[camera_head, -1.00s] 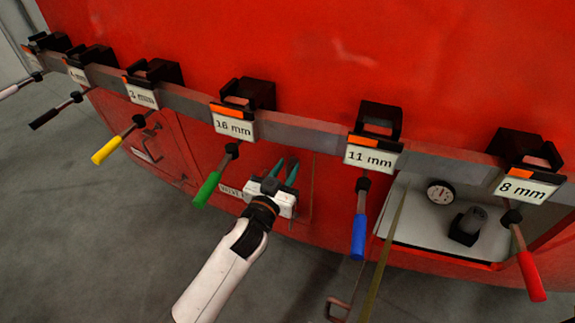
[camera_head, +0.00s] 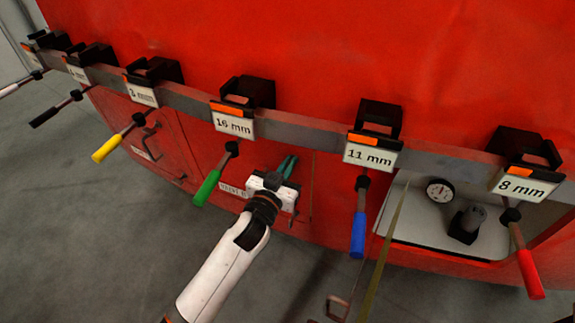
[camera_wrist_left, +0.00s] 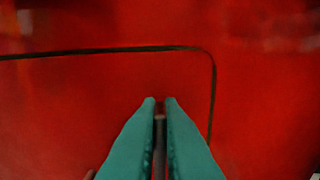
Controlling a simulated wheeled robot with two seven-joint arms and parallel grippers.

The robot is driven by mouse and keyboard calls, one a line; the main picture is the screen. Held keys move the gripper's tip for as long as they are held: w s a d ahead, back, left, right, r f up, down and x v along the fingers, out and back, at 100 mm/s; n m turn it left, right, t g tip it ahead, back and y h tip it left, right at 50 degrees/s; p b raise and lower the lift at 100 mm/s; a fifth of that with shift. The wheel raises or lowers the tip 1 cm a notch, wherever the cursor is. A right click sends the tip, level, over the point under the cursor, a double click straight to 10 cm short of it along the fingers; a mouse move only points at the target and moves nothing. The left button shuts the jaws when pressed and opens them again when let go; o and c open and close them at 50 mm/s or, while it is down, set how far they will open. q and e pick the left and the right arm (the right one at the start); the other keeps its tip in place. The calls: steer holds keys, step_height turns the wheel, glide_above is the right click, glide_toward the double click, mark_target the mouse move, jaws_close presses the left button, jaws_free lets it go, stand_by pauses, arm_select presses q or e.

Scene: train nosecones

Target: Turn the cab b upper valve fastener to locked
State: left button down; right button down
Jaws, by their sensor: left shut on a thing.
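My left gripper (camera_head: 287,167) has green fingers pointing at the red panel beside the lower hatch. In the left wrist view the fingertips (camera_wrist_left: 160,102) are close together, shut on a thin grey piece (camera_wrist_left: 160,135), which appears to be the valve fastener. Its turned position cannot be made out, as the fingers cover most of it. The hatch door (camera_head: 205,150) is red, with a partly covered label (camera_head: 232,190) reading "VALVE". In the wrist view the dark door seam (camera_wrist_left: 100,52) curves down at the right. My right gripper is not in view.
A grey rail above carries black holders with size labels such as 16 mm (camera_head: 233,124) and 11 mm (camera_head: 370,155). Green (camera_head: 207,188) and blue (camera_head: 358,235) handled tools hang on either side of my gripper. An open recess (camera_head: 425,215) with a gauge is at the right.

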arm_select(q)
steer(key=m, duration=0.5)
steer(key=shift+s+d+p, duration=0.1)
steer(key=shift+d+p, duration=0.15)
steer(key=shift+p, duration=0.05)
steer(key=m, duration=0.5)
steer(key=shift+s+d+f+m, duration=0.1)
steer(key=shift+d+f+m, duration=0.1)
steer(key=shift+f+m, duration=0.1)
steer(key=m, duration=0.3)
steer(key=shift+d+f+m, duration=0.1)
steer(key=shift+m, duration=0.2)
steer(key=shift+f+m, duration=0.2)
steer(key=shift+m, duration=1.4)
steer(key=c, duration=1.6)
jaws_free()
